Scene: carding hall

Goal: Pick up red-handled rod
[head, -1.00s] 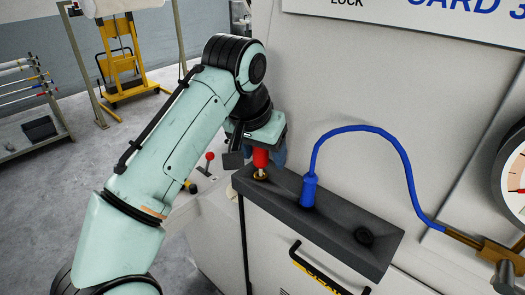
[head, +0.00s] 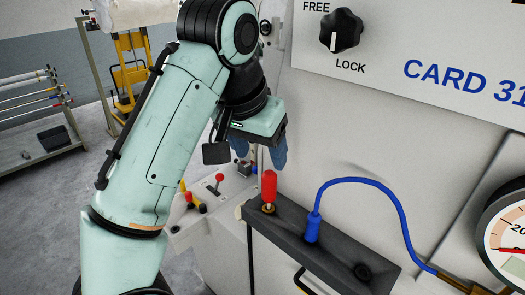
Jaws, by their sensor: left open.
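A red-handled rod (head: 269,186) stands upright at the left end of a dark grey block (head: 335,256), in a brass-coloured collar. My left gripper (head: 261,156), with blue fingertips, is open and empty. It hangs just above and slightly left of the handle, pointing down, and looks apart from it. My right gripper is not in view.
A blue plug (head: 312,228) with a looping blue hose stands in the block, right of the handle. A dial gauge (head: 508,245) is at the right. A black knob (head: 341,30) sits on the upper panel. A red-knobbed lever (head: 219,179) stands left of the block.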

